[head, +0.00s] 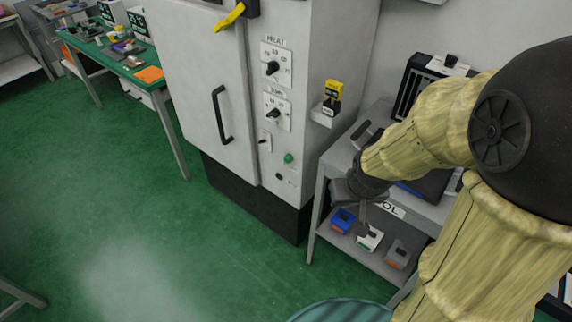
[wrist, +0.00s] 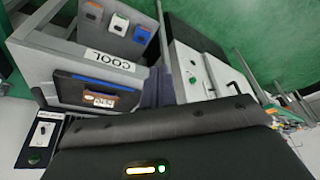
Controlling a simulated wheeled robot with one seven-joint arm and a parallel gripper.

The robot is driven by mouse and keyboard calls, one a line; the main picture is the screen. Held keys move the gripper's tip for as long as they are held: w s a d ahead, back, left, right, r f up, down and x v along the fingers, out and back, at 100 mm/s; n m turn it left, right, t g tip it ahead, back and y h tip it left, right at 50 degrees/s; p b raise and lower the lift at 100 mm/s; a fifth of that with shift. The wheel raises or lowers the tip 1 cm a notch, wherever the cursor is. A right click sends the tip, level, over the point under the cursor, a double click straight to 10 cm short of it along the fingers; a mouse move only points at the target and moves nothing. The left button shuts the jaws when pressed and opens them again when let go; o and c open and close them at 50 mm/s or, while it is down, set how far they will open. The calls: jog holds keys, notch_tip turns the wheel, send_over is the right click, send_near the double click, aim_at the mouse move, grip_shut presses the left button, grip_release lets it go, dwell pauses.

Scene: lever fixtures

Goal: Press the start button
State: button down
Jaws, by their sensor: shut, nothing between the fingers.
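A round green button (head: 288,158) sits low on the front of the grey cabinet (head: 205,85), below the dial panels. It also shows in the wrist view (wrist: 194,80). A small dark round button (head: 278,176) is just below it. I cannot read a start label on either. My gripper (head: 363,222) is shut and empty, pointing down to the right of the cabinet, in front of the grey shelf unit. It is apart from the green button. In the wrist view, a separate panel at the lower left carries another green button (wrist: 35,157).
The cabinet front has two dial knobs (head: 272,68), a small lever (head: 264,144) and a black handle (head: 221,115). The shelf unit (head: 320,205) holds blue, white and grey switch boxes below. Green floor left of the cabinet is clear. A green-topped table (head: 105,52) stands far left.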

aim_at(288, 159)
jog(key=w+a+f+n+t+y+b, duration=0.1)
jog(key=w+a+f+n+t+b, duration=0.4)
jog(key=w+a+f+b, duration=0.6)
jog(key=w+a+f+n+t+y+b, duration=0.1)
jog(key=w+a+f+n+t+b, duration=0.4)
jog(key=w+f, duration=1.1)
jog(key=a+t+b, duration=0.3)
jog(key=a+b, duration=0.3)
jog(key=b, duration=0.1)
jog(key=shift+w+f+b, duration=0.3)
jog(key=shift+w+b, duration=0.1)
jog(key=w+d, duration=0.5)
jog(key=w, duration=0.2)
jog(key=shift+d, duration=0.25)
jog(key=shift+w+d, duration=0.1)
